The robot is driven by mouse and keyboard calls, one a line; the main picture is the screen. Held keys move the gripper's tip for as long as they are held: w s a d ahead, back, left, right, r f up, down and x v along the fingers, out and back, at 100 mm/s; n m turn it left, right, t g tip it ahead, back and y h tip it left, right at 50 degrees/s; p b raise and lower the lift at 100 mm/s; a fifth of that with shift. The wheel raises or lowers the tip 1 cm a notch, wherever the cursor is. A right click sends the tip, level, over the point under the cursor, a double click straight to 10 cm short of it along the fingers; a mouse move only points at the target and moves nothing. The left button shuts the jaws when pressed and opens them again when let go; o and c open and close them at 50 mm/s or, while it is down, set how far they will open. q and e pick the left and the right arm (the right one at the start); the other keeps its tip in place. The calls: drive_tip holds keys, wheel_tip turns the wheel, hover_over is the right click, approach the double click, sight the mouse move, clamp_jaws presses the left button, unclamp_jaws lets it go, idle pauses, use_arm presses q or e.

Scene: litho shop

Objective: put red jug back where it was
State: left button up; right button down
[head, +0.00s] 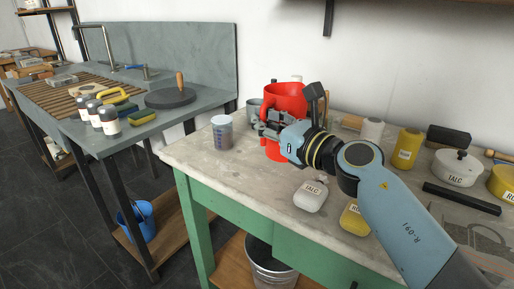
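The red jug (284,97) stands upright at the back left part of the green-framed table, and its base looks to be on or just above the top. My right gripper (268,130) is in front of the jug, at its middle, and covers much of it. Its fingers overlap the jug in the head view. I cannot tell whether they are closed on it or on its handle. My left gripper is not in view.
A clear measuring cup (222,133) stands left of the jug, and a grey mug (254,110) behind it. A white talc bottle (311,196) and a yellow container (354,219) are near the front. The table's front left corner (200,168) is bare.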

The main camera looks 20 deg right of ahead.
drive_tip(key=shift+w+a+f+b, duration=0.15)
drive_tip(key=shift+w+f+b, duration=0.2)
drive_tip(key=shift+f, duration=0.45)
drive_tip(key=shift+w+a+f+b, duration=0.2)
drive_tip(key=shift+f+b, duration=0.2)
drive_tip(key=shift+f, duration=0.45)
drive_tip(key=shift+w+a+f+b, duration=0.1)
drive_tip(key=shift+w+f+b, duration=0.25)
drive_tip(key=shift+f, duration=0.45)
drive_tip(key=shift+s, duration=0.15)
drive_tip(key=c, duration=2.1)
unclamp_jaws()
drive_tip(key=shift+f, duration=0.25)
drive_tip(key=o, duration=0.6)
drive_tip(key=shift+r, duration=0.15)
drive_tip(key=shift+s+d, duration=0.1)
drive_tip(key=shift+s, duration=0.15)
approach(263, 145)
drive_tip(key=shift+w+b, duration=0.15)
drive_tip(key=shift+b, duration=0.3)
